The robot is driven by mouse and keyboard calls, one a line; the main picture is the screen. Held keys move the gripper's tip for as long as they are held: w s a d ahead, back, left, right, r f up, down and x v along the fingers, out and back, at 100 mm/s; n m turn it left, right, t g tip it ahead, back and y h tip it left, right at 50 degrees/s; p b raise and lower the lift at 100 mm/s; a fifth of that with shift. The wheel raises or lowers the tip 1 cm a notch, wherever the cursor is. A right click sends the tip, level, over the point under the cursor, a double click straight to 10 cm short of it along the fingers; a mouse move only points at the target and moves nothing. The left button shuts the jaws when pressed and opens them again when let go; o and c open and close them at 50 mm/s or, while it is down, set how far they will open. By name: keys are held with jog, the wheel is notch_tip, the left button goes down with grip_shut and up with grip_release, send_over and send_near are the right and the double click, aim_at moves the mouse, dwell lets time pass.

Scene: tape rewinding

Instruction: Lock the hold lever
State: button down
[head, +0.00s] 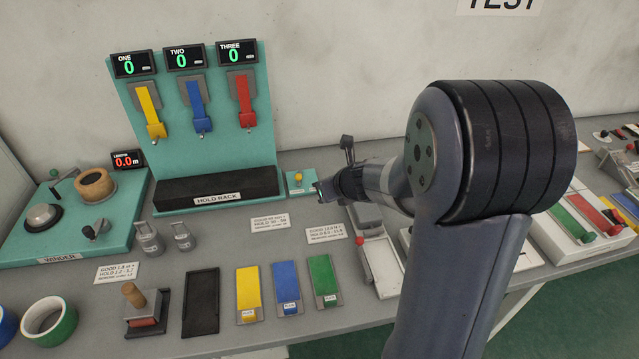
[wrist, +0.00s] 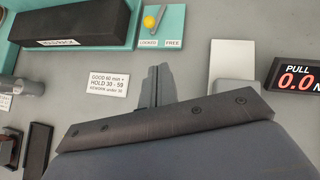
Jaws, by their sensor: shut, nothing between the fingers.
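The hold lever (head: 298,178) is a yellow ball knob on a small teal plate (head: 301,190) right of the hold rack. In the wrist view the yellow knob (wrist: 150,22) is near the top, above the LOCKED label and left of the FREE label. My gripper (head: 319,188) is just right of the plate in the head view. In the wrist view its fingers (wrist: 155,82) are shut and empty, pointing up the picture below the plate, apart from the knob.
The hold rack (head: 217,196) with a black block stands left of the lever. A label card (wrist: 108,82) lies left of my fingers. A PULL display (wrist: 298,78) and a grey block (wrist: 233,92) are to the right. Bare bench lies between the card and fingers.

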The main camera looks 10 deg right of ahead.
jog(key=shift+v, duration=1.1)
jog(key=shift+f, duration=0.1)
